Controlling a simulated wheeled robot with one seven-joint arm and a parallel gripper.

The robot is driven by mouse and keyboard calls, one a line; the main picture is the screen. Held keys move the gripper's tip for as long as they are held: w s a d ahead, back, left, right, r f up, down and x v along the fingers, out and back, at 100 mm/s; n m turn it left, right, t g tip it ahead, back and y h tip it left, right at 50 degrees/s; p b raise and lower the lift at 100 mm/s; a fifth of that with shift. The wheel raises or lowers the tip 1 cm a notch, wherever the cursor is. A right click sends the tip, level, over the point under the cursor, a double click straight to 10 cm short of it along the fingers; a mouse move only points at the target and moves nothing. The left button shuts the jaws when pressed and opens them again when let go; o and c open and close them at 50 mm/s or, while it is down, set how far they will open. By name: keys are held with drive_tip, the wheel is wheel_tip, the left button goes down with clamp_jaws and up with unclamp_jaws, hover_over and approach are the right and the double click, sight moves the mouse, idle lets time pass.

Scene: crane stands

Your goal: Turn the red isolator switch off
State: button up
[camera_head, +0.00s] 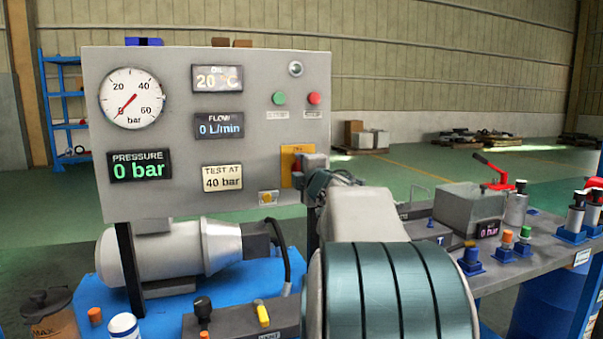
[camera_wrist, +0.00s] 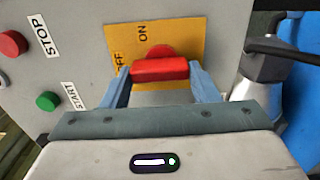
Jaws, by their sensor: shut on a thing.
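The red isolator switch (camera_wrist: 160,69) sits on a yellow plate (camera_wrist: 188,32) marked OFF and ON, in the wrist view. My gripper (camera_wrist: 160,80) has its two blue-grey fingers on either side of the red handle, shut on it. The handle lies crosswise between the fingers in that view, with ON printed above it and OFF to its upper left. In the head view the yellow plate (camera_head: 290,154) shows at the panel's lower right, and my gripper (camera_head: 312,172) covers the switch there.
The grey panel (camera_head: 240,140) carries a gauge (camera_head: 132,98), displays, a green button (camera_head: 279,98) and a red button (camera_head: 314,98). A motor (camera_head: 170,255) stands below. A bench with a grey box (camera_head: 468,212) and several valves is at right.

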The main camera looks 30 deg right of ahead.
drive_tip(key=o, duration=1)
drive_tip(key=shift+s, duration=0.15)
drive_tip(key=p+v, duration=0.1)
drive_tip(key=v, duration=1.2)
drive_tip(key=shift+s+a+p, duration=0.1)
drive_tip(key=shift+s+p, duration=0.15)
drive_tip(key=shift+p, duration=0.15)
drive_tip(key=s+a+f+m+g+y+p, duration=0.1)
drive_tip(key=s+a+m+g+p, duration=0.4)
drive_tip(key=a+p, duration=0.3)
drive_tip(key=s+a+f+m+g+y+p, duration=0.1)
drive_tip(key=s+a+m+g+p, duration=0.3)
drive_tip(key=a+p, duration=0.4)
drive_tip(key=s+a+f+m+g+y+p, duration=0.1)
drive_tip(key=s+a+m+g+y+p, duration=0.1)
drive_tip(key=s+a+m+g+p, duration=0.3)
drive_tip(key=shift+s+a+m+g+y+p, duration=0.15)
drive_tip(key=shift+s+a+m+p, duration=0.3)
drive_tip(key=shift+a+p, duration=0.6)
drive_tip(key=shift+s+a+m+g+y+p, duration=0.2)
drive_tip(key=shift+s+a+p, duration=0.35)
drive_tip(key=shift+a+p, duration=0.5)
